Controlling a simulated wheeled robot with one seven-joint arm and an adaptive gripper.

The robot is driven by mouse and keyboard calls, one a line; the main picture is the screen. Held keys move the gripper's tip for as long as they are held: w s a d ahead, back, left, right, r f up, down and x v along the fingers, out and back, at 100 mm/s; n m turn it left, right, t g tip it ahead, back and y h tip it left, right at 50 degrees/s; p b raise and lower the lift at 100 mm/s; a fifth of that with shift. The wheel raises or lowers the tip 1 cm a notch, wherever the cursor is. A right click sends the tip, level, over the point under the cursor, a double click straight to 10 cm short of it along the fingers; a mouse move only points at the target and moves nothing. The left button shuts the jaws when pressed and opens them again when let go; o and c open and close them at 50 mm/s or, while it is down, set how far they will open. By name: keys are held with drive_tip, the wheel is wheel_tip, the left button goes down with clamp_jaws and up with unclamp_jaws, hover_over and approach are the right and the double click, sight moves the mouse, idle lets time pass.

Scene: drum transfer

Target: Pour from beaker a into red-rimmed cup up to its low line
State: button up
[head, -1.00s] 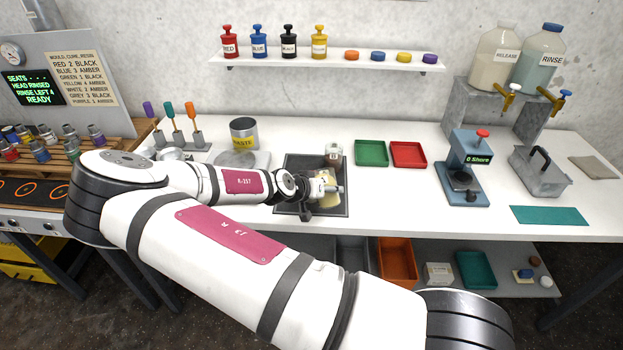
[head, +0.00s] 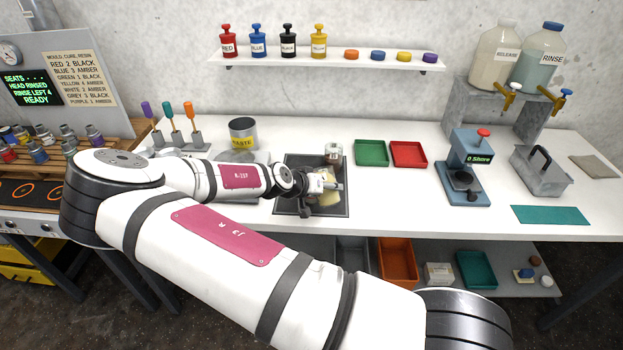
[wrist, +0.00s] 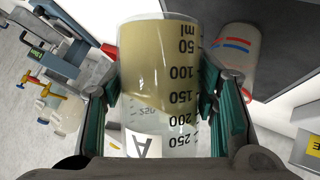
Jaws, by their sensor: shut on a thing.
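Beaker a (wrist: 158,75) is a clear beaker with black millilitre marks and a letter A label, part full of pale amber liquid. My gripper (wrist: 160,95) is shut on its sides with green-padded fingers. The liquid surface slants against the marks, so the beaker is tilted. In the head view my gripper (head: 322,186) is over the dark tray, just in front of the small cup (head: 333,153). The cup also shows in the wrist view (wrist: 236,50), beside the beaker, with a red and a blue line. I see no stream of liquid. The cup's inside is hidden.
The dark tray (head: 283,208) lies under the gripper. A waste tin (head: 243,134) stands behind left. Green (head: 371,153) and red (head: 408,154) trays lie to the right, then a hardness tester (head: 465,170). The bench between tester and red tray is clear.

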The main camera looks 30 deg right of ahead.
drive_tip(key=shift+w+r+g+b, duration=0.25)
drive_tip(key=shift+w+g+b, duration=0.05)
drive_tip(key=shift+b, duration=0.1)
idle(0.7)
drive_tip(key=shift+w+r+n+g+b, duration=0.1)
drive_tip(key=shift+r+n+g+b, duration=0.4)
drive_tip(key=shift+n+g+b, duration=0.15)
idle(1.4)
drive_tip(key=shift+f+n+g+y+b, duration=0.15)
drive_tip(key=shift+f+n+g+b, duration=0.15)
drive_tip(key=shift+g+b, duration=0.5)
drive_tip(key=shift+f+n+g+y+b, duration=0.2)
drive_tip(key=shift+n+g+b, duration=0.25)
drive_tip(key=shift+b, duration=0.55)
idle(2.2)
